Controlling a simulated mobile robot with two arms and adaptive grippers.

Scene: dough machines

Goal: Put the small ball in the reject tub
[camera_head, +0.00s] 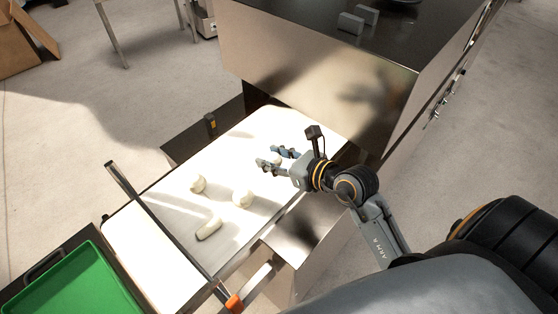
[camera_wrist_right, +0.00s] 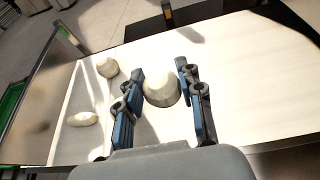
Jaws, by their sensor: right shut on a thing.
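My right gripper (camera_head: 270,158) is over the white belt, shut on a pale dough ball (camera_head: 277,160). In the right wrist view the ball (camera_wrist_right: 160,89) shows between the blue fingers (camera_wrist_right: 160,100). The belt hides whether it is lifted clear. Two other round dough balls, one (camera_head: 197,184) further left and one (camera_head: 242,198) nearer, lie on the belt, with an elongated dough piece (camera_head: 209,228) in front of them. A green open tub (camera_head: 75,285) stands at the lower left, cut by the frame edge; I see no label. My left gripper is not in view.
The white belt (camera_head: 165,220) is crossed by a thin dark bar (camera_head: 160,222) near its left end. A large steel machine (camera_head: 320,70) stands over the belt's far right end. An orange-tipped part (camera_head: 234,303) sits at the near belt edge.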

